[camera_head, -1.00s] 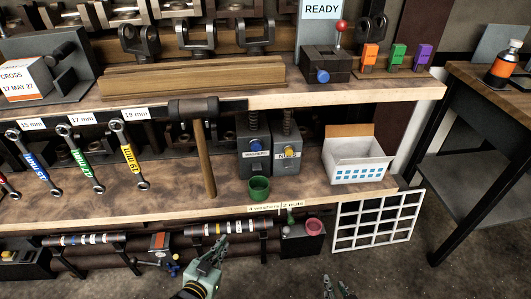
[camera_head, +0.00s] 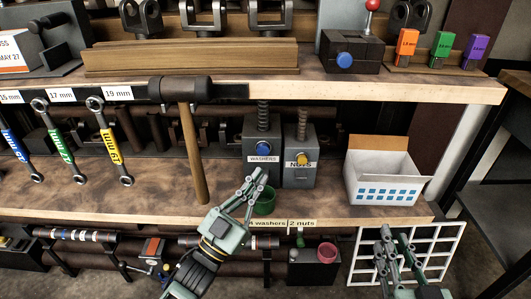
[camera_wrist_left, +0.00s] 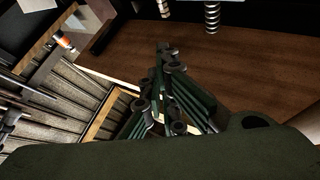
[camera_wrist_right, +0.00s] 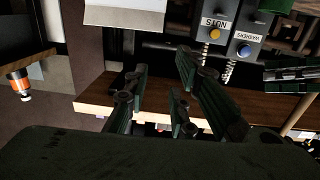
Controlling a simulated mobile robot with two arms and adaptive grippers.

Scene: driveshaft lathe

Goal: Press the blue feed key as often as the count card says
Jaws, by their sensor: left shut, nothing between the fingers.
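The washers feeder (camera_head: 257,137) is a grey box with a blue key (camera_head: 263,149) and a spring on top. The blue key also shows in the right wrist view (camera_wrist_right: 245,51). The count card (camera_head: 284,224) on the lower shelf edge reads "4 washers | 2 nuts"; my left gripper's hand partly covers its left end. A green cup (camera_head: 266,203) stands below the feeder. My left gripper (camera_head: 254,180) is shut and empty, its tips in front of the cup, below the blue key. My right gripper (camera_head: 393,232) is open and empty, in front of the white grid, below the shelf.
The nuts feeder (camera_head: 299,173) with a yellow key stands right beside the washers feeder. A white carton (camera_head: 381,176) is right of it. A hammer (camera_head: 190,140) hangs at left. A black box with another blue button (camera_head: 344,60) sits on the upper shelf.

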